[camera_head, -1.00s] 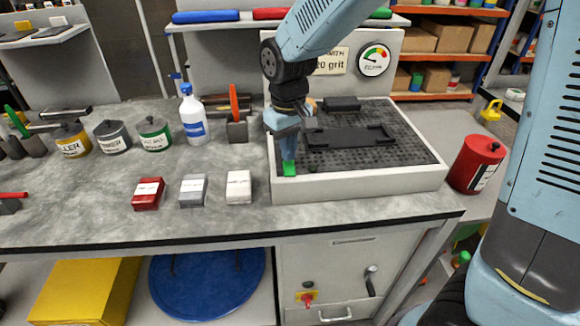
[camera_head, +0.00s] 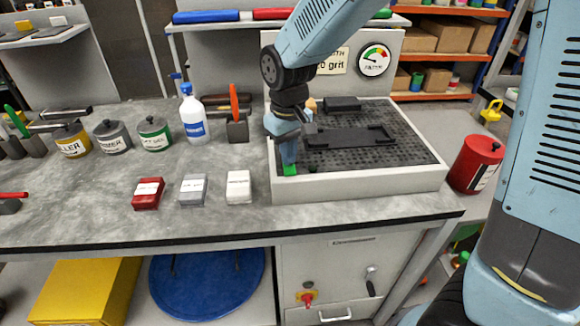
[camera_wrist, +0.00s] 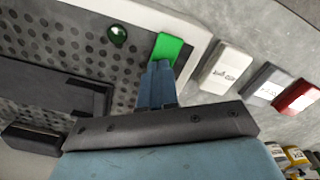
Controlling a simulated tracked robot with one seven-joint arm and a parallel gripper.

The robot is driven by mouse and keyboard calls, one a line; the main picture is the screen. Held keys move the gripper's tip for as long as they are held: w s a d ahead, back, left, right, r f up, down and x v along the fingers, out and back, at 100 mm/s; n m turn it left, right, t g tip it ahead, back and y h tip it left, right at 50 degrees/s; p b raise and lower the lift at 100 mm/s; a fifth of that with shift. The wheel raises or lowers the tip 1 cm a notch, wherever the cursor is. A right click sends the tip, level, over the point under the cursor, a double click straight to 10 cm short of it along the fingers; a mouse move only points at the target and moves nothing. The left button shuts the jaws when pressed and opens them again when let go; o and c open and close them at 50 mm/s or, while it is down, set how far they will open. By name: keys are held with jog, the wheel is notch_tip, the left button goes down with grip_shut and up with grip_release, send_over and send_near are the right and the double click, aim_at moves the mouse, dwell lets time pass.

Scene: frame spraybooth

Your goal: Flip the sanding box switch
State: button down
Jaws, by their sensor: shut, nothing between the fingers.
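The sanding box (camera_head: 360,185) is a pale tray-like box with a dark perforated top at the right of the bench. A green switch (camera_head: 290,169) sits at its front left corner. In the wrist view the green switch (camera_wrist: 172,48) shows right at my fingertips. My gripper (camera_head: 289,161) is shut and empty, pointing down over the switch. In the wrist view my gripper (camera_wrist: 158,66) overlaps the switch's near edge; I cannot tell whether it touches. A dark green dome (camera_wrist: 117,35) sits beside the switch. The fingers partly hide the switch.
Red (camera_head: 148,193), grey (camera_head: 193,190) and white (camera_head: 239,187) small boxes stand left of the sanding box. A red can (camera_head: 477,163) is at the right.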

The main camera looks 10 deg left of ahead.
jog(key=shift+r, duration=3.45)
jog(key=s+d+r+m+t+y, duration=0.15)
jog(key=d+r, duration=0.25)
jog(key=d, duration=0.5)
jog(key=d+r+m+t+h, duration=0.1)
jog(key=d+r+m, duration=0.25)
jog(key=d, duration=0.55)
jog(key=s+d+r+m+t, duration=0.3)
jog(key=s+d, duration=0.6)
jog(key=d, duration=0.4)
jog(key=shift+s+m, duration=0.2)
jog(key=shift+m, duration=0.1)
jog(key=shift+a, duration=0.1)
